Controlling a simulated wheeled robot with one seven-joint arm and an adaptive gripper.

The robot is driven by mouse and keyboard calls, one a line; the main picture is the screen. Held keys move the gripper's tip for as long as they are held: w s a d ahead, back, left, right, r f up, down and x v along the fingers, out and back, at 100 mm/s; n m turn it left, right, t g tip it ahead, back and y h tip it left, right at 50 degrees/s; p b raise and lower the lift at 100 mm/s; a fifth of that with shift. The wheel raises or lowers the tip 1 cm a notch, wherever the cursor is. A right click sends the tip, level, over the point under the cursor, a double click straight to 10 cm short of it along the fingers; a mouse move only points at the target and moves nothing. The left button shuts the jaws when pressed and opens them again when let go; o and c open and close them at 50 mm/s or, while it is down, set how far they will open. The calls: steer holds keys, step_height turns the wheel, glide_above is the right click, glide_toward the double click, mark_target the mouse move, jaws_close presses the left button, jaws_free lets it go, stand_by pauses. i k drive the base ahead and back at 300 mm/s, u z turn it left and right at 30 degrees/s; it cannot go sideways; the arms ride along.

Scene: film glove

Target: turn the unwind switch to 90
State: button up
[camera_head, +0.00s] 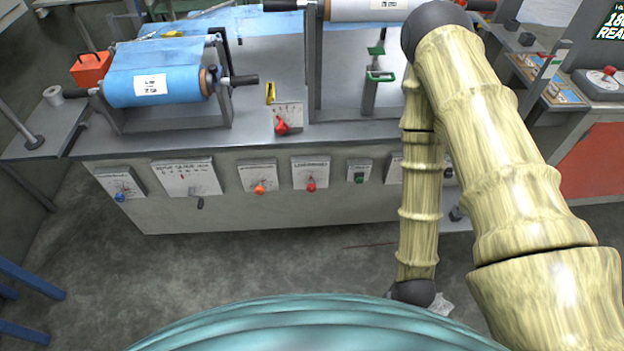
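Several control plates line the front face of the bench; their labels are too small to read, so I cannot tell which is the unwind switch. From left they carry a blue knob (120,197), a black knob (200,203), an orange knob (259,188), a red knob (311,186) and a green switch (358,177). Further plates are partly hidden behind my arm. A larger red selector (282,125) sits on a tilted plate on the bench top. My arm folds down at the right to a dark joint near the floor; my gripper does not clearly show.
The bench (250,115) carries a blue film roll (155,85) in a frame at left and a white roll (365,10) at the back. An orange box (90,68) stands at far left. Blue legs (30,280) are at lower left. The floor before the bench is mostly clear.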

mark_target(311, 187)
steer(key=z, duration=1.25)
steer(key=k, duration=1.2)
steer(key=u, duration=1.7)
steer(key=i, duration=0.5)
